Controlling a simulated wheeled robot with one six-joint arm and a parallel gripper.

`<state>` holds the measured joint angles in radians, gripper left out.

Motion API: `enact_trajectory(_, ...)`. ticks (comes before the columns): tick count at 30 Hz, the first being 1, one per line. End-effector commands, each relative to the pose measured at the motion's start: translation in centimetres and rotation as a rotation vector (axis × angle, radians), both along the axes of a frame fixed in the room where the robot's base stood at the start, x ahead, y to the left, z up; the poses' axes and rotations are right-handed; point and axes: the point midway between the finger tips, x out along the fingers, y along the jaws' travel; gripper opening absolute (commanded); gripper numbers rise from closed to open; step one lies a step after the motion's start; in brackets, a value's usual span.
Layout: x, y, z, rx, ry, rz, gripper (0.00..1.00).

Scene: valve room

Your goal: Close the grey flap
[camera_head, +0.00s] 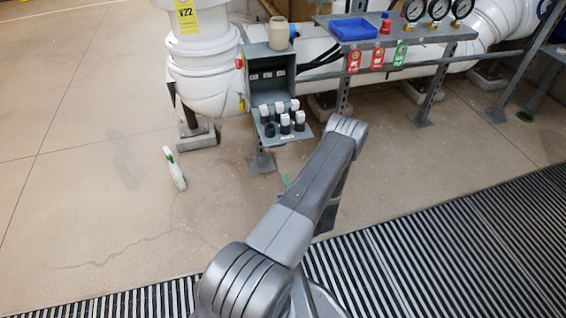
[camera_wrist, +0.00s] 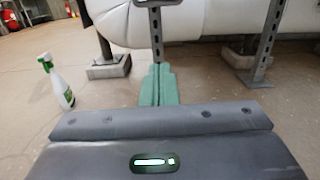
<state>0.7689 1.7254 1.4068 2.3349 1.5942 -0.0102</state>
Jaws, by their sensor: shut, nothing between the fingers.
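The grey flap (camera_head: 299,135) is hinged at the bottom of a grey box (camera_head: 257,63) in the head view. It hangs open, tilted out toward me, and several black, white-capped cylinders stand on or in front of it. My gripper (camera_wrist: 158,68) shows in the wrist view as two green fingers, shut together and empty, low over the floor. In the head view, only a small green part of it shows beside my arm, below the flap and apart from it. The flap is not clearly visible in the wrist view.
A white spray bottle (camera_head: 175,168) stands on the floor at left; it also shows in the wrist view (camera_wrist: 56,84). A metal shelf (camera_head: 431,36) with a blue tray (camera_head: 352,29) and gauges is right of the box. Large white pipes (camera_head: 205,65) run behind. Open floor lies at left.

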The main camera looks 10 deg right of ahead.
Motion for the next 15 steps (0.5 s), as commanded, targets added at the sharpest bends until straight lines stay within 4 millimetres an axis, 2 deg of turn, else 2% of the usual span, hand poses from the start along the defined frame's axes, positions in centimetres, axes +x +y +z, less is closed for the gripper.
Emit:
enact_trajectory(5, 3.0, 0.2, 0.0, -0.004, -0.004, 0.004, 0.00)
enact_trajectory(14, 9.5, 0.5, 0.2, -0.002, -0.005, 0.004, 0.00)
enact_trajectory(15, 9.7, 0.4, 1.0, -0.002, -0.004, 0.002, 0.00)
